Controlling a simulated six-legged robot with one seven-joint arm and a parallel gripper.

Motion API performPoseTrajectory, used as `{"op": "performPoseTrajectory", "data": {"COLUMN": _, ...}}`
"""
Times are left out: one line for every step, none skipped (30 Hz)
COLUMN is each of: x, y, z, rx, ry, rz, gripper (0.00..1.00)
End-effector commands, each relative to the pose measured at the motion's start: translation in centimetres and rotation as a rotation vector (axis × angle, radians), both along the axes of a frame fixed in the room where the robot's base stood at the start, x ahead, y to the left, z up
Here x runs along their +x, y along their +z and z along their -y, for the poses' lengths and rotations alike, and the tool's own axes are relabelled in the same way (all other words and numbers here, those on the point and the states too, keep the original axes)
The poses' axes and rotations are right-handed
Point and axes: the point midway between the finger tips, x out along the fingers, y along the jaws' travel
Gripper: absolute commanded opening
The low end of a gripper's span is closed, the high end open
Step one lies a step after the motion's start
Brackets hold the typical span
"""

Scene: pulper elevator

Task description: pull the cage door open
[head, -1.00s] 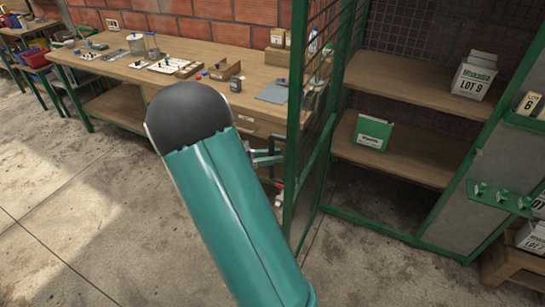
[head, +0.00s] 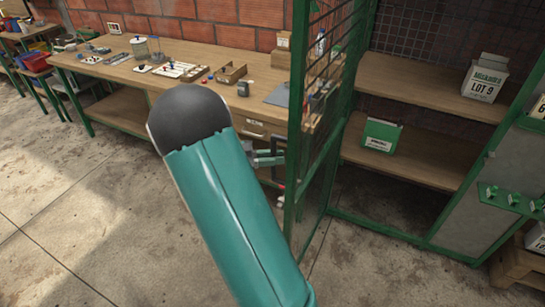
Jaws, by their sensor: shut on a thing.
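The cage door (head: 322,130) is a green-framed mesh panel, standing swung out from the cage opening with its free edge towards me. Through the opening, the cage's wooden shelves (head: 420,95) show. My gripper (head: 272,157) is at the left side of the door's free edge, partly hidden behind my own teal arm. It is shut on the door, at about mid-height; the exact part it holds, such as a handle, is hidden.
A wooden workbench (head: 215,55) with small parts stands behind the door, along the brick wall. A green box (head: 381,135) and a white Lot 9 box (head: 485,78) sit on the shelves. The concrete floor (head: 75,200) at left is clear.

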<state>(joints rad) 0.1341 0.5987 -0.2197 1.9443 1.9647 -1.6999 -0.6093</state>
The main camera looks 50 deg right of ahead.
Motion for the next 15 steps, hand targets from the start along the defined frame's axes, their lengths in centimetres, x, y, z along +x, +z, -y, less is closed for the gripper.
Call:
{"op": "performPoseTrajectory", "data": {"x": -0.08, "y": 0.03, "z": 0.03, "rx": -0.001, "ry": -0.003, "rz": 0.001, "gripper": 0.0}}
{"op": "performPoseTrajectory", "data": {"x": -0.08, "y": 0.03, "z": 0.03, "rx": -0.001, "ry": -0.003, "rz": 0.001, "gripper": 0.0}}
{"op": "performPoseTrajectory", "data": {"x": -0.08, "y": 0.03, "z": 0.03, "rx": -0.001, "ry": -0.003, "rz": 0.001, "gripper": 0.0}}
{"op": "performPoseTrajectory", "data": {"x": -0.1, "y": 0.03, "z": 0.04, "rx": -0.001, "ry": -0.003, "rz": 0.001, "gripper": 0.0}}
{"op": "performPoseTrajectory", "data": {"x": -0.1, "y": 0.03, "z": 0.04, "rx": -0.001, "ry": -0.003, "rz": 0.001, "gripper": 0.0}}
{"op": "performPoseTrajectory", "data": {"x": -0.1, "y": 0.03, "z": 0.04, "rx": -0.001, "ry": -0.003, "rz": 0.001, "gripper": 0.0}}
{"op": "performPoseTrajectory", "data": {"x": -0.11, "y": 0.03, "z": 0.04, "rx": -0.001, "ry": -0.003, "rz": 0.001, "gripper": 0.0}}
{"op": "performPoseTrajectory", "data": {"x": -0.11, "y": 0.03, "z": 0.04, "rx": -0.001, "ry": -0.003, "rz": 0.001, "gripper": 0.0}}
{"op": "performPoseTrajectory", "data": {"x": -0.11, "y": 0.03, "z": 0.04, "rx": -0.001, "ry": -0.003, "rz": 0.001, "gripper": 0.0}}
{"op": "performPoseTrajectory", "data": {"x": -0.1, "y": 0.03, "z": 0.04, "rx": -0.001, "ry": -0.003, "rz": 0.001, "gripper": 0.0}}
{"op": "performPoseTrajectory", "data": {"x": -0.09, "y": 0.03, "z": 0.04, "rx": -0.001, "ry": -0.003, "rz": 0.001, "gripper": 0.0}}
{"op": "performPoseTrajectory", "data": {"x": -0.08, "y": 0.03, "z": 0.03, "rx": 0.0, "ry": -0.003, "rz": 0.001, "gripper": 0.0}}
{"op": "performPoseTrajectory", "data": {"x": -0.07, "y": 0.03, "z": 0.03, "rx": -0.001, "ry": -0.003, "rz": 0.001, "gripper": 0.0}}
{"op": "performPoseTrajectory", "data": {"x": -0.05, "y": 0.03, "z": 0.03, "rx": -0.001, "ry": -0.003, "rz": 0.001, "gripper": 0.22}}
{"op": "performPoseTrajectory", "data": {"x": -0.03, "y": 0.02, "z": 0.02, "rx": -0.001, "ry": -0.003, "rz": 0.001, "gripper": 0.3}}
